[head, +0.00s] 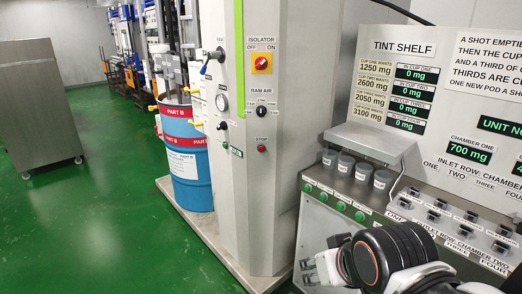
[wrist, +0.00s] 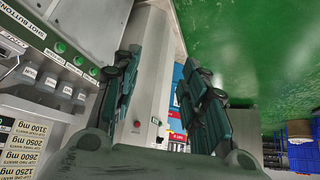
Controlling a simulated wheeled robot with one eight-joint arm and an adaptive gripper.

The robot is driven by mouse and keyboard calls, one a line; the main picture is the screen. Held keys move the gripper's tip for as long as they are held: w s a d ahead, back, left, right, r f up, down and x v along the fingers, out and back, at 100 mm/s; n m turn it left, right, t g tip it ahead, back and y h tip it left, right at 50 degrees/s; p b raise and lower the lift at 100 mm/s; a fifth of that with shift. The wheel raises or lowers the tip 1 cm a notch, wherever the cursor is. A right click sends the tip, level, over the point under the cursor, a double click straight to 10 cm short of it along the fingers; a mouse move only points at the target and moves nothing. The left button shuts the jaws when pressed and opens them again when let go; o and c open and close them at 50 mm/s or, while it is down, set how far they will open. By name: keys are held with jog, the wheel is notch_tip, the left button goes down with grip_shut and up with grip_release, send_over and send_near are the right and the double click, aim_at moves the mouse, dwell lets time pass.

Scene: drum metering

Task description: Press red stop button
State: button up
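The red stop button (head: 261,148) is a small round knob under a STOP label on the front of the grey machine column (head: 262,200). In the wrist view a small red button (wrist: 137,124) shows on the pale column, just right of the left finger. My gripper (wrist: 158,72) is open, with its two dark green fingers spread and nothing seen between them. In the head view my gripper (head: 322,268) is low in front of the tint bench, right of and below the stop button, and apart from it. My dark wrist covers part of the bench.
The column also carries a yellow and red isolator switch (head: 261,62) and a ram air knob (head: 262,111). A blue drum (head: 188,165) stands left of it. The tint bench (head: 325,222) has green buttons and grey cups. Green floor (head: 100,225) lies open at left, near a metal cabinet (head: 40,105).

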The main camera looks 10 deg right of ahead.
grip_shut()
dwell(1.1)
